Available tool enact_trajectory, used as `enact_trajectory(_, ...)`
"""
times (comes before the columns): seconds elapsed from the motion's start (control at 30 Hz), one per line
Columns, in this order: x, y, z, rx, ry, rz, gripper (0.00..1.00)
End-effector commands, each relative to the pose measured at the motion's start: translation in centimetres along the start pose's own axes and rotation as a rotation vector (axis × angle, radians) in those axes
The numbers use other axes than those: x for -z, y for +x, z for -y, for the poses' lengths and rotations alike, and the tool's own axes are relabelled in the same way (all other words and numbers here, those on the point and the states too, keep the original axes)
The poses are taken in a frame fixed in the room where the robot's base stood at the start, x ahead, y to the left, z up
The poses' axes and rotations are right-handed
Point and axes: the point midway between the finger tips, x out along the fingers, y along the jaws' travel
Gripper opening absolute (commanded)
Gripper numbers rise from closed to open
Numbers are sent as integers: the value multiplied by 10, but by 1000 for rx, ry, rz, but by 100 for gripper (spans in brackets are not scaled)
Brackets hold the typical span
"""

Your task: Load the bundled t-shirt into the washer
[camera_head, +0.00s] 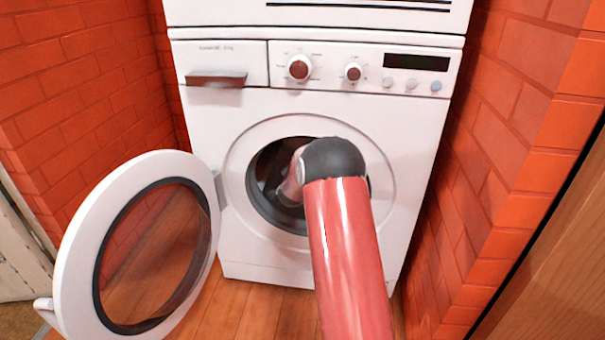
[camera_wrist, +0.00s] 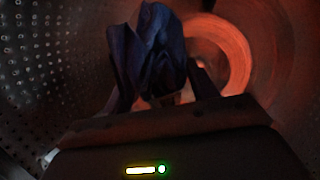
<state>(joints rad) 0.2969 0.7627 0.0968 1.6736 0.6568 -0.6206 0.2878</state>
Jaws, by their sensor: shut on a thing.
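The white washer (camera_head: 240,125) stands straight ahead with its round door (camera_head: 75,235) swung wide open to the left. My arm reaches through the door opening, so my gripper is hidden inside the drum in the head view. In the wrist view, my gripper (camera_wrist: 160,92) is shut on the bundled t-shirt (camera_wrist: 150,50), a dark blue crumpled bundle. The bundle is inside the perforated metal drum (camera_wrist: 45,60), held in front of the drum's back. The light is dim, and I cannot tell whether the bundle touches the drum wall.
Orange brick walls (camera_head: 80,85) close in on the left and right (camera_head: 515,130) of the washer. The open door takes up the floor room at the left. A wooden panel (camera_head: 550,270) stands at the lower right. The rim of the opening surrounds my arm closely.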

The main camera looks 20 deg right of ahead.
Motion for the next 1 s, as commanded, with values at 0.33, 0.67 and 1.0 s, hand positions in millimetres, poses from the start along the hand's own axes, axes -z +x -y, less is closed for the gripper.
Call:
enact_trajectory(0.33, 0, 0, 0, 1, 0, -1, 69)
enact_trajectory(0.67, 0, 0, -1, -1, -1, 1, 84)
enact_trajectory(1.0, 0, -38, 1, 1, -1, 1, 84)
